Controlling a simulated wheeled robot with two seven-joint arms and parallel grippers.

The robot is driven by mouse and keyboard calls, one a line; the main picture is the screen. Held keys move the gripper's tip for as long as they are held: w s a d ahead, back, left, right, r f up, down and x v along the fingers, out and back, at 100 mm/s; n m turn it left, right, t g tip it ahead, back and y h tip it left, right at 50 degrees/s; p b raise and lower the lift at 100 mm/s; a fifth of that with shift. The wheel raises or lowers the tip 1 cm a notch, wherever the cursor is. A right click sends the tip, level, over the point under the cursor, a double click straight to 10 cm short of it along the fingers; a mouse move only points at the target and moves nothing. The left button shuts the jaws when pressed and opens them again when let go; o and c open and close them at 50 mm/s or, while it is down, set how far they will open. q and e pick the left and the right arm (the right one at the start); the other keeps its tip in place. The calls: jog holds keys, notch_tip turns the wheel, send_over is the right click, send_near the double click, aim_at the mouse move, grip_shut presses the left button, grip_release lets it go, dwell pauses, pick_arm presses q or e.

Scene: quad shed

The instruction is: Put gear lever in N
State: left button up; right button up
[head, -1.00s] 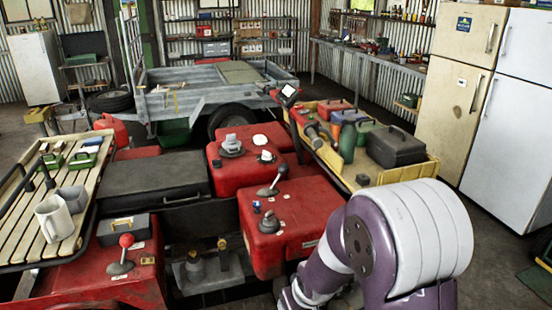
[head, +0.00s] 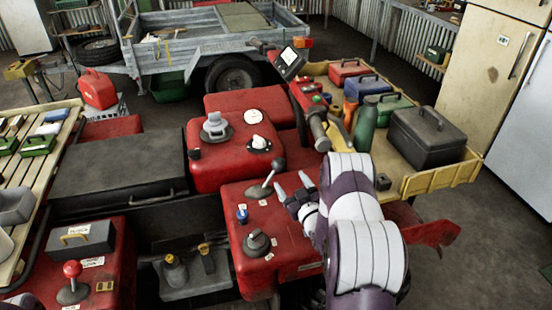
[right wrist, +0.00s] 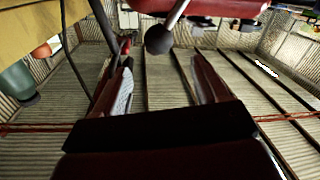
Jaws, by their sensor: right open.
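A lever with a dark ball knob (head: 279,164) leans on a pale shaft from a round base on the red quad body (head: 225,215). A red-knobbed lever (head: 72,269) stands at the lower left. I cannot read which position either lever is in. My right gripper (head: 293,185) is open and empty, just right of the dark-knobbed lever. In the right wrist view the dark knob (right wrist: 159,40) shows ahead of the open fingers of my right gripper (right wrist: 163,75), seemingly not between them. My left gripper is not in view.
A grey dial (head: 257,243) and blue knob (head: 242,215) sit on the red body near the lever. The handlebar grip (head: 318,132) rises behind the gripper. A yellow tray (head: 455,172) with a black toolbox (head: 427,136) is on the right.

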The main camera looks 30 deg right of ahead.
aim_at(281, 168)
jog(key=w, duration=0.3)
jog(key=w+d+p, duration=0.1)
jog(key=w, duration=0.6)
jog(key=shift+w+d+f, duration=0.15)
jog(key=shift+w+d, duration=0.05)
jog(key=shift+w, duration=0.05)
grip_shut()
jog(key=shift+w+a+r+n+b, duration=0.2)
jog(key=shift+a+r+n+b, duration=0.1)
jog(key=shift+a+n, duration=0.45)
jog(key=shift+w+a+r+n+b, duration=0.15)
jog(key=shift+a+r+n+b, duration=0.15)
jog(key=shift+a+n, duration=0.45)
jog(key=shift+w+a+r+n+g+b, duration=0.2)
jog(key=shift+a+n+b, duration=0.2)
jog(key=shift+a, duration=0.5)
jog(key=shift+w+a+r+n+g+b, duration=0.1)
jog(key=shift+w+a+n+b, duration=0.15)
jog(key=shift+a+b, duration=0.45)
jog(key=shift+a, duration=0.25)
